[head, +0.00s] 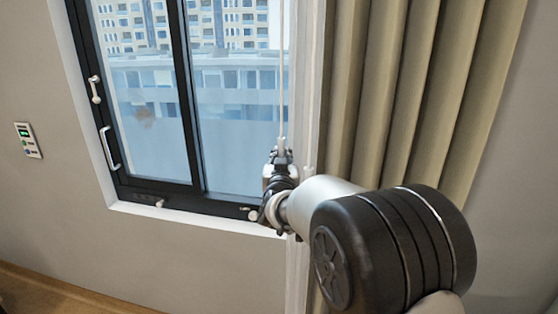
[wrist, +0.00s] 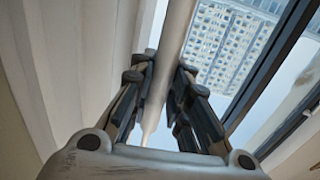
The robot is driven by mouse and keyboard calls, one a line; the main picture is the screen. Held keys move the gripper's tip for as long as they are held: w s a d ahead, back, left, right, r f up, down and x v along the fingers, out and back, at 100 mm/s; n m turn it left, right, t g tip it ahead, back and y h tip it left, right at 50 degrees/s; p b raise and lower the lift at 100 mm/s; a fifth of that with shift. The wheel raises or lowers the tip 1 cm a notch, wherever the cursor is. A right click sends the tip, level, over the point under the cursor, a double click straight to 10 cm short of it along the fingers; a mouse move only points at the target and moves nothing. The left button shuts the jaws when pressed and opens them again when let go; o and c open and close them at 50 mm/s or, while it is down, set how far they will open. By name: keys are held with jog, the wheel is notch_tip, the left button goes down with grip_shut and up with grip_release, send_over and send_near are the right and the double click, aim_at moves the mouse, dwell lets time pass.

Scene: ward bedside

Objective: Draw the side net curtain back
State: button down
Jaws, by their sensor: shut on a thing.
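The net curtain (head: 309,80) is a narrow whitish strip of folds, bunched at the window's right side beside the beige drape. It likely shows as pale pleats at the left of the wrist view (wrist: 85,60). A thin pale draw wand (head: 282,85) hangs upright in front of the window's right part. My gripper (head: 281,157) is shut on the wand, near its lower end. In the wrist view the fingers (wrist: 166,75) sit on both sides of the wand (wrist: 178,25). My wrist hides part of the lower curtain.
A thick beige drape (head: 410,80) hangs in folds right of the net. The dark-framed window (head: 188,100) has handles at its left and a white sill (head: 185,218). A small wall panel (head: 28,140) is at far left. Wooden furniture (head: 60,292) shows at lower left.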

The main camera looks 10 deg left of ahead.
jog(key=shift+d+f, duration=0.2)
jog(key=shift+f, duration=0.05)
jog(key=c, duration=1.5)
grip_release()
jog(key=shift+d+r, duration=0.15)
jog(key=shift+s, duration=0.1)
jog(key=shift+r, duration=0.1)
notch_tip(320, 180, up, 10)
